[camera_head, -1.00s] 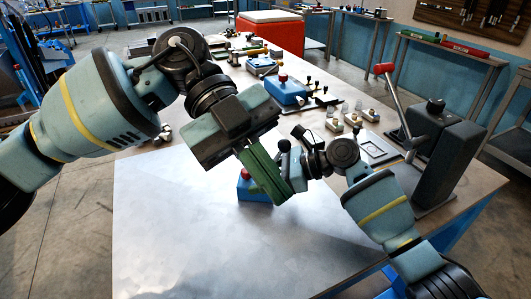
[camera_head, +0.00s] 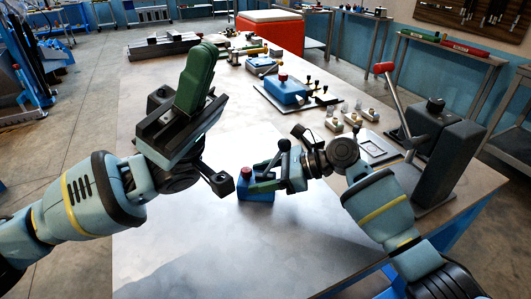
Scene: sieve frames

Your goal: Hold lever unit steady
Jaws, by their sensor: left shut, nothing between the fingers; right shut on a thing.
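The lever unit (camera_head: 257,196) is a small blue box with a red knob on top, near the middle of the table. A dark-knobbed lever (camera_head: 284,146) shows just behind the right gripper's fingers. My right gripper (camera_head: 264,186) reaches in from the right, low over the table, and is shut on the lever unit; its fingers partly cover the box. My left gripper (camera_head: 201,62) is raised to the left of the unit, its green fingers pointing up, shut and empty. It is clear of the unit.
A larger blue box with a red knob (camera_head: 285,90) stands on a dark plate farther back. Small beige fixtures (camera_head: 352,118) and a dark machine with a red-handled lever (camera_head: 440,150) stand to the right. The table's front left (camera_head: 190,255) is bare.

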